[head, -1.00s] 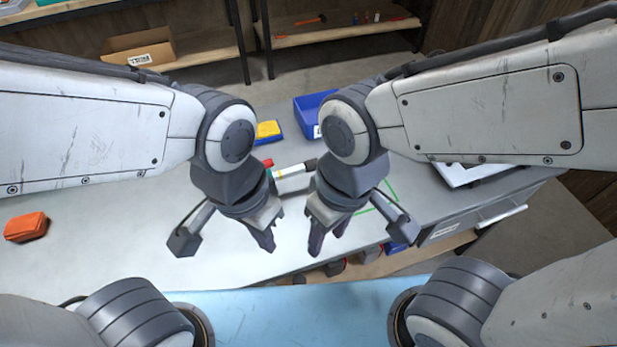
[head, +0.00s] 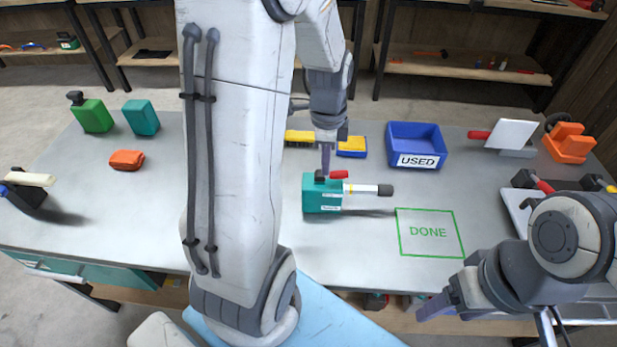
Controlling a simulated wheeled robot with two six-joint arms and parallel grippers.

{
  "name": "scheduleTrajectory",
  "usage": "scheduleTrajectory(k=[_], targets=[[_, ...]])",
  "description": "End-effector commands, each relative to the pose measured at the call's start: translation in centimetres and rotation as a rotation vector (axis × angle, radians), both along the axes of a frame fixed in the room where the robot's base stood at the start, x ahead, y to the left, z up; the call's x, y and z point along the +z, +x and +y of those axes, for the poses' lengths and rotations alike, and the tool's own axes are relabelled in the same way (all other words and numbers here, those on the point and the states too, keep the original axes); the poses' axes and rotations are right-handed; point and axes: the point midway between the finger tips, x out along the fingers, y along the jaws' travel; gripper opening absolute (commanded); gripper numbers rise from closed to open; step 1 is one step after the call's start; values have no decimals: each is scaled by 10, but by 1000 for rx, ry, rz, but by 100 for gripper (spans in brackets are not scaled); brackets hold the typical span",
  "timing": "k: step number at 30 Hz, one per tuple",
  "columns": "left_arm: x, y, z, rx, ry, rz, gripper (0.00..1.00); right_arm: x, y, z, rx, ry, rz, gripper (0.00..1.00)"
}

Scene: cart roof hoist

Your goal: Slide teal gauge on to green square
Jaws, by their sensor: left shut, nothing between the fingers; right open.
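The teal gauge (head: 321,200) lies on the grey table near the middle, with a red part on top and a white and black stem pointing right. The green square (head: 431,233), an outline marked DONE, is on the table to the right of the gauge, apart from it. My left gripper (head: 325,174) is shut and empty, pointing down at the gauge's top and rear; I cannot tell whether it touches. My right gripper (head: 432,308) is open and empty, low at the right near the table's front edge, in front of the square.
A blue bin (head: 416,148) labelled USED stands behind the square. A yellow and blue block (head: 351,146) lies behind the gauge. Green (head: 93,116) and teal (head: 141,118) containers and an orange case (head: 127,160) are at the left. The table between gauge and square looks clear.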

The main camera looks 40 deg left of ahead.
Motion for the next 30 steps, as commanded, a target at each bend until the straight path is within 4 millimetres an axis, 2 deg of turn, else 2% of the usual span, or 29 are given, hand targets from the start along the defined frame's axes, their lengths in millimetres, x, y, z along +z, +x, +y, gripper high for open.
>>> scheduleTrajectory(k=[1,3,6,9,16,28,30], targets=[[-12,-1,31,-16,2,7,0,-3,0,0,0,0,0,70],[-23,-4,64,-64,6,12,0,-4,0,0,0,0,0,70],[-34,-10,97,-118,9,15,0,-5,0,0,0,0,0,70],[-41,-15,115,-151,11,17,0,-6,0,0,0,0,0,70],[-64,-17,120,-169,10,20,0,-7,0,0,0,0,0,70],[-147,-18,118,-168,8,21,0,-9,0,0,0,0,0,70],[-140,-11,105,-175,12,16,0,-3,0,0,0,0,0,70]])
